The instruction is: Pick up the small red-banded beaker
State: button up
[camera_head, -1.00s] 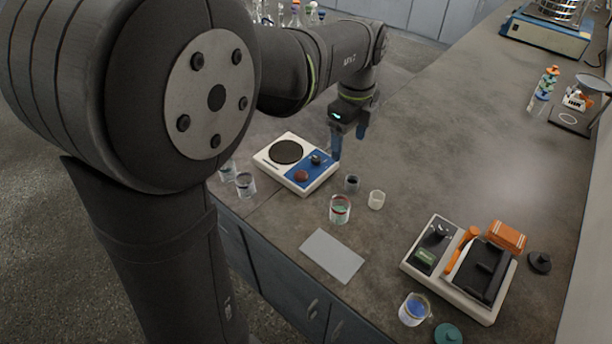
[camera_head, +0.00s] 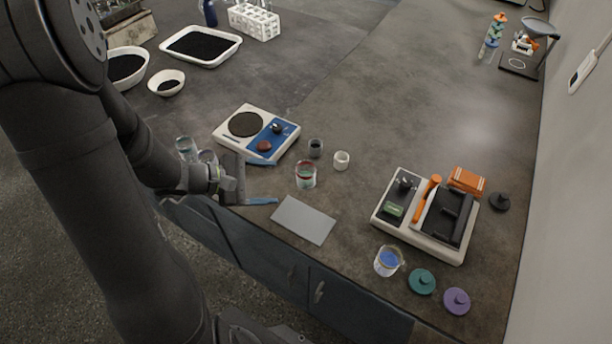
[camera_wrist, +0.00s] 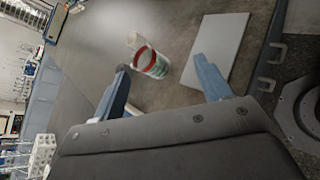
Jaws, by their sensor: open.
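The small red-banded beaker (camera_head: 306,175) is clear glass with a red band and some green on it. It stands upright on the bench, right of the hotplate and above the grey flat plate. My gripper (camera_head: 262,182) is left of the beaker, low over the bench's front edge, with its blue fingers spread and pointing right toward it. In the wrist view the beaker (camera_wrist: 151,63) shows just beyond and between the open fingertips (camera_wrist: 162,72). The fingers are empty, and the beaker looks apart from them.
A white-and-blue hotplate (camera_head: 257,136) is behind my gripper. A dark small cup (camera_head: 315,148) and a white cup (camera_head: 341,160) stand behind the beaker. The grey plate (camera_head: 303,220) lies in front. A beaker with blue contents (camera_head: 387,261) stands farther right, near a white device (camera_head: 429,216).

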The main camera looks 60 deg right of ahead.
aim_at(299, 177)
jog(key=d+f+n+t+h, duration=0.1)
jog(key=d+f+n, duration=0.1)
jog(key=n, duration=0.1)
jog(key=s+d+f+n+t, duration=0.1)
jog(key=d+f+n, duration=0.1)
jog(key=d+n, duration=0.1)
jog(key=s+d+f+n+h, duration=0.1)
jog(key=d+f+n, duration=0.1)
jog(key=shift+d+f+n+t+h, duration=0.1)
jog(key=shift+d+n+t+h, duration=0.2)
jog(key=shift+d+n+t, duration=0.1)
jog(key=shift+x, duration=2.65)
jog(key=shift+w+d, duration=0.1)
jog(key=shift+d, duration=0.05)
jog(key=c, duration=1.1)
